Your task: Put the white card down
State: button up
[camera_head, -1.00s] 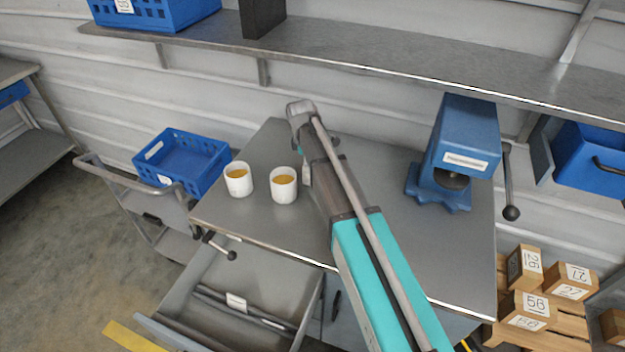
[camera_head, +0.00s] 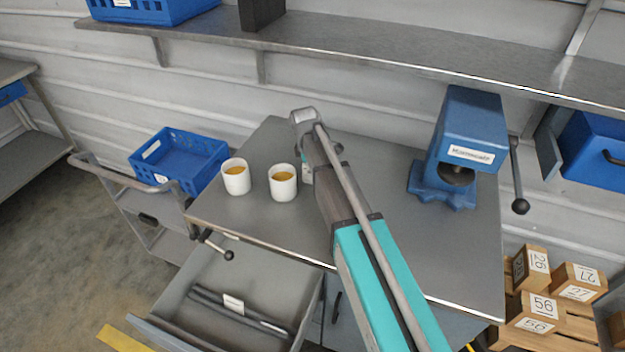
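My arm (camera_head: 345,190) reaches from the lower right over the grey worktop (camera_head: 420,250) to the back, right of two white cups. My gripper is hidden behind my arm links, so its fingers and anything between them cannot be seen. A small pale patch (camera_head: 307,174) shows at the left side of my arm beside the right cup; I cannot tell if it is the white card or part of my arm. A small white label-like piece (camera_head: 233,303) lies in the open drawer (camera_head: 265,280) among dark bars.
A blue press (camera_head: 468,140) with a lever stands at the back right. A blue crate (camera_head: 180,160) sits on a trolley at left. Labelled wooden blocks (camera_head: 535,315) are at lower right. A shelf (camera_head: 400,65) runs above.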

jog(key=shift+f, duration=0.45)
dwell(0.3)
grip_shut()
